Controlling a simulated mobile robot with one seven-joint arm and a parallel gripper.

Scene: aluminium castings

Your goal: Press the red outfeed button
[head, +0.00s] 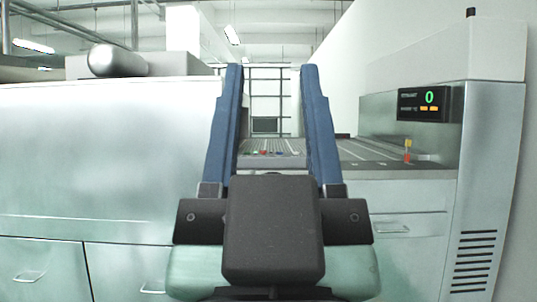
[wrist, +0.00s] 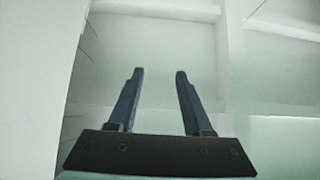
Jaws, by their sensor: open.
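My gripper (head: 271,70) is open and empty, with its two blue fingers raised in the middle of the head view. It also shows in the wrist view (wrist: 159,72), above pale surfaces. Beyond and between the fingers, small coloured spots sit on a grey panel (head: 285,161). One of them is a red spot (head: 264,152), perhaps the red outfeed button, too small to be sure. Green and blue spots lie beside it. The fingers look apart from the panel. No button shows in the wrist view.
A large pale metal cabinet (head: 100,150) with drawers fills the left. At right stands a machine (head: 490,150) with a display (head: 430,104) showing a green 0. A small yellow and red piece (head: 408,150) stands on the right worktop.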

